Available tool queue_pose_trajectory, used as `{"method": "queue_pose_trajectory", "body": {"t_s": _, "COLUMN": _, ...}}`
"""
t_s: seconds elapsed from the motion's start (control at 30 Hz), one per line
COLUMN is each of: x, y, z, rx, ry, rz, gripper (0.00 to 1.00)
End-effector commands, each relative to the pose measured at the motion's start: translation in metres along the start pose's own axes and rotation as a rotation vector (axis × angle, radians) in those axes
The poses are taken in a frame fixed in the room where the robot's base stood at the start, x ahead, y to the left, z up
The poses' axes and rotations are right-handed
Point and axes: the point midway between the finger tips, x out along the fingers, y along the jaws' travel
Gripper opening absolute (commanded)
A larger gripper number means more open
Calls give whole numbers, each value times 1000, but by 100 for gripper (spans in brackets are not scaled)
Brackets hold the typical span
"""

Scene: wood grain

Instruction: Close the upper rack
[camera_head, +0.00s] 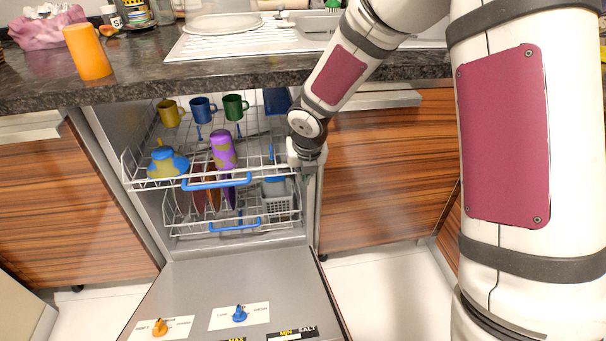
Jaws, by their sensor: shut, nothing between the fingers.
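The upper rack (145,184) of the dishwasher is a silver wire basket with a blue front handle (215,184). It is pulled out past the cabinet front. It holds a yellow mug (170,112), a blue mug (203,109), a green mug (235,107), a purple and yellow cup (223,150) and a blue and yellow sippy cup (167,162). My gripper (303,160) is at the rack's right front corner, shut and empty. My wrist hides most of its fingers, and I cannot tell whether it touches the rack.
The lower rack (262,229) sits below with plates and a grey cutlery basket (277,197). The dishwasher door (240,285) is folded down to the floor. The dark countertop (135,82) overhangs the racks. An orange cup (88,52) stands on it near the edge.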

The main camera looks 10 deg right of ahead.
Motion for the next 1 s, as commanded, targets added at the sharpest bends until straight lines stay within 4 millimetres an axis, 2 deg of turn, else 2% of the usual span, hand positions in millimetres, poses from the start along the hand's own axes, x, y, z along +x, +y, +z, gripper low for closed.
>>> {"method": "queue_pose_trajectory", "body": {"t_s": 0.03, "x": 14, "y": 1, "z": -2, "rx": -1, "ry": 1, "rz": 1, "gripper": 0}}
{"method": "queue_pose_trajectory", "body": {"t_s": 0.27, "x": 55, "y": 1, "z": -1, "rx": -1, "ry": 1, "rz": 0, "gripper": 0}}
{"method": "queue_pose_trajectory", "body": {"t_s": 0.4, "x": 59, "y": 0, "z": 21, "rx": 2, "ry": -2, "rz": 0, "gripper": 0}}
{"method": "queue_pose_trajectory", "body": {"t_s": 0.57, "x": 63, "y": 0, "z": 34, "rx": 0, "ry": -2, "rz": 0, "gripper": 0}}
{"method": "queue_pose_trajectory", "body": {"t_s": 1.0, "x": 63, "y": 0, "z": 38, "rx": 0, "ry": 0, "rz": 0, "gripper": 0}}
